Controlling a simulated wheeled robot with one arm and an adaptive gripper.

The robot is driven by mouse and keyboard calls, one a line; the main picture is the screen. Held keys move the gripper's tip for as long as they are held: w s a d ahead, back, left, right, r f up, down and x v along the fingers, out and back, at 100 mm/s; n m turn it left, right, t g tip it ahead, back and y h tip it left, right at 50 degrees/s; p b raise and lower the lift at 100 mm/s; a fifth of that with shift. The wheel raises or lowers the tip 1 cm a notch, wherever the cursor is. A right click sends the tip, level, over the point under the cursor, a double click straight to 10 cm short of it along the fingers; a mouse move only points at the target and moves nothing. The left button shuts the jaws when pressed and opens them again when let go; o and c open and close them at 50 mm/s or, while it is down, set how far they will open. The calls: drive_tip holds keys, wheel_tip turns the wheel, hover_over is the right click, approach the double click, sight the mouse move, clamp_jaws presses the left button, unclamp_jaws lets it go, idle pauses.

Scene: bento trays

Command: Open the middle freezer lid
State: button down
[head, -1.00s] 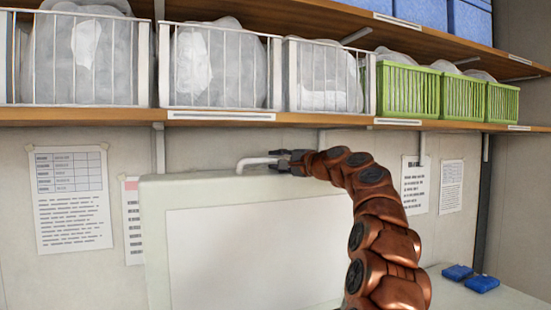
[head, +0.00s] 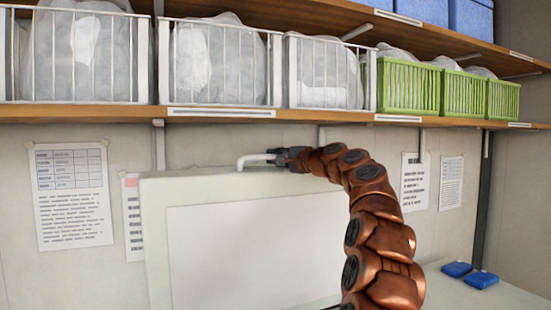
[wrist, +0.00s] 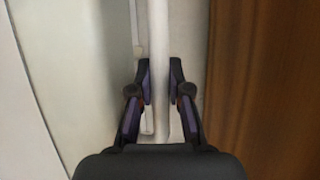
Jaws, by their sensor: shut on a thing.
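The freezer lid (head: 240,240) stands raised, close to upright, with its pale inner panel toward the head camera. A white bar handle (head: 252,158) is at its top edge. My gripper (head: 280,157) is shut on this handle, reaching it from the right. In the wrist view, the dark fingers (wrist: 159,85) sit on both sides of the white handle bar (wrist: 158,35). The freezer's opening and inside are out of view.
A wooden shelf (head: 240,117) with white wire baskets (head: 220,65) and green baskets (head: 408,88) runs above the lid. Two blue items (head: 470,275) lie on the pale surface at lower right. Paper notices (head: 72,195) hang on the wall behind.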

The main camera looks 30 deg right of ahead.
drive_tip(key=s+f+t+b, duration=0.1)
drive_tip(key=s+f+b, duration=0.2)
drive_tip(key=s+b, duration=0.7)
drive_tip(key=shift+s+a+n+t+b, duration=0.15)
drive_tip(key=shift+a+n+t+b, duration=0.3)
drive_tip(key=shift+b, duration=0.45)
drive_tip(key=c, duration=1.4)
unclamp_jaws()
drive_tip(key=shift+o, duration=0.2)
drive_tip(key=v, duration=1.2)
drive_tip(key=shift+d, duration=0.2)
